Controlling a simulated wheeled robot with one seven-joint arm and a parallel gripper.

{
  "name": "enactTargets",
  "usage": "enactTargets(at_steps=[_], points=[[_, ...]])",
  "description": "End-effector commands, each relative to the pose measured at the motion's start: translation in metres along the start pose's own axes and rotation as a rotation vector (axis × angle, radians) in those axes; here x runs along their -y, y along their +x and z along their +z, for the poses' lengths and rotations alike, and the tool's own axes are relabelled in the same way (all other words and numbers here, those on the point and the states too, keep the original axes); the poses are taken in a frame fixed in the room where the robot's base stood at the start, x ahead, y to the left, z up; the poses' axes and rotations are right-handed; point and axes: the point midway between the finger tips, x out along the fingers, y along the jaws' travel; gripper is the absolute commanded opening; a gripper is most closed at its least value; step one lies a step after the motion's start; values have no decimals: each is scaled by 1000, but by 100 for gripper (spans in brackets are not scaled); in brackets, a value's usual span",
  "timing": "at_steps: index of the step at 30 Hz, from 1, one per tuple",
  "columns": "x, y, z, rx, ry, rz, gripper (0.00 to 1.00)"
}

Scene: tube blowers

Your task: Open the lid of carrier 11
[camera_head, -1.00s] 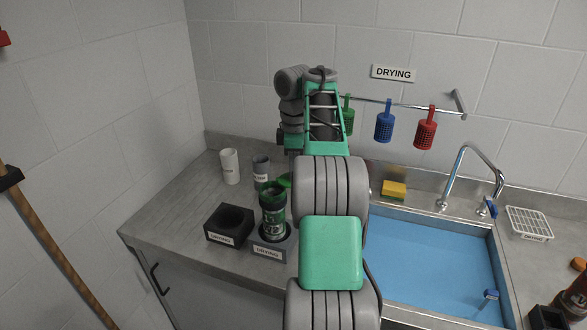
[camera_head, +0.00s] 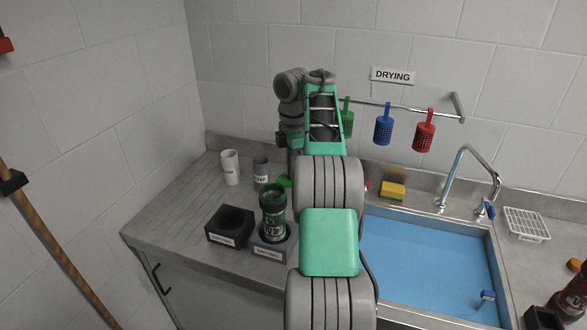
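A carrier (camera_head: 273,211), a dark cylinder with green bands and pale markings, stands upright in a grey holder (camera_head: 270,253) labelled DRYING on the counter. I cannot read a number on it. A green flap (camera_head: 284,181), apparently its lid, stands out behind and to the right of its dark top, which looks open. My arm's last links hang behind the carrier, at the back of the counter. My gripper's fingers cannot be made out there, as my arm's nearer links cover that area. I see nothing held.
An empty black holder (camera_head: 230,225) stands left of the carrier. A white cup (camera_head: 230,167) and a grey cup (camera_head: 261,170) stand behind. A blue sink (camera_head: 430,262) with a faucet (camera_head: 465,170) and a yellow sponge (camera_head: 393,190) lie right. Blue (camera_head: 383,125) and red (camera_head: 423,130) baskets hang on a rail.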

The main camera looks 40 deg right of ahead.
Motion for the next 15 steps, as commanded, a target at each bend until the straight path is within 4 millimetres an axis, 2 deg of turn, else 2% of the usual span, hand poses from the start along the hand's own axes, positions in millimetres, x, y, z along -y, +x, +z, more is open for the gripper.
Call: enactTargets(at_steps=[3, 4, 12, 15], points=[[0, 0, 0, 0, 1, 1, 0], [0, 0, 0, 0, 1, 1, 13], [0, 0, 0, 0, 1, 0, 35], [0, 0, 0, 0, 1, 0, 35]])
